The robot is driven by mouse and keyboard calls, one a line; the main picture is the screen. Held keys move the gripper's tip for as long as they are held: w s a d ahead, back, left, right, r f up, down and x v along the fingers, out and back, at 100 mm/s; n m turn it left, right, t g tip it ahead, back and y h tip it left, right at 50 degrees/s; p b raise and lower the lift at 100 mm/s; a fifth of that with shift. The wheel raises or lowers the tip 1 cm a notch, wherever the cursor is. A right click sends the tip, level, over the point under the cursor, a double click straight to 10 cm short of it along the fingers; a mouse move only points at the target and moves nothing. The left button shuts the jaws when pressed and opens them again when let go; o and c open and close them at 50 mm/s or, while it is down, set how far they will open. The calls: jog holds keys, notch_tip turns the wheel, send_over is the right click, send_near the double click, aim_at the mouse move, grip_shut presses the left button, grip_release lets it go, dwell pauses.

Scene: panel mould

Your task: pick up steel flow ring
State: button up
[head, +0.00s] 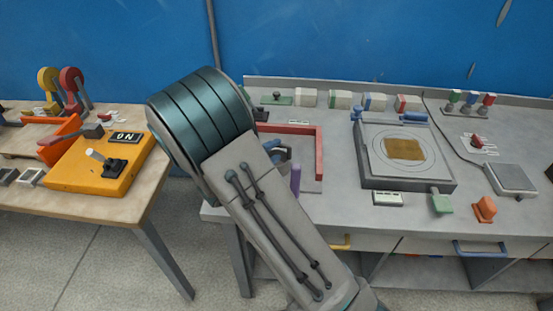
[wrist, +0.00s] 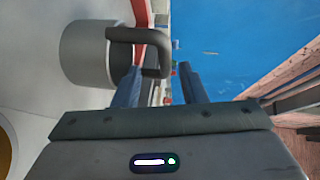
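A grey steel cylinder with a dark looped handle (wrist: 85,55), which looks like the steel flow ring, stands on the bench in the wrist view. My gripper (wrist: 160,75) is open, its two blue-grey fingers apart on either side of the handle's lower end in the picture. The handle overlaps the left fingertip; I cannot tell whether it lies between the fingers in depth or touches them. In the head view a blue-grey round shape (head: 284,160) shows partly behind my arm inside the red-edged corner. My arm hides most of that spot.
A red angled edge (head: 319,150) borders that spot. A purple peg (head: 295,180) stands close by. To the right is a plate with a circle and brown square (head: 404,148). A wooden table (head: 95,207) with a yellow switch box (head: 75,178) stands left, across a gap.

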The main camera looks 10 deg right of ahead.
jog(key=x, duration=0.1)
jog(key=p+x, duration=0.1)
jog(key=x, duration=0.2)
jog(key=shift+w+r+p, duration=0.35)
jog(key=shift+p, duration=0.05)
jog(key=shift+w+d+f, duration=0.15)
jog(key=shift+w+d, duration=0.1)
jog(key=shift+d, duration=0.05)
grip_shut()
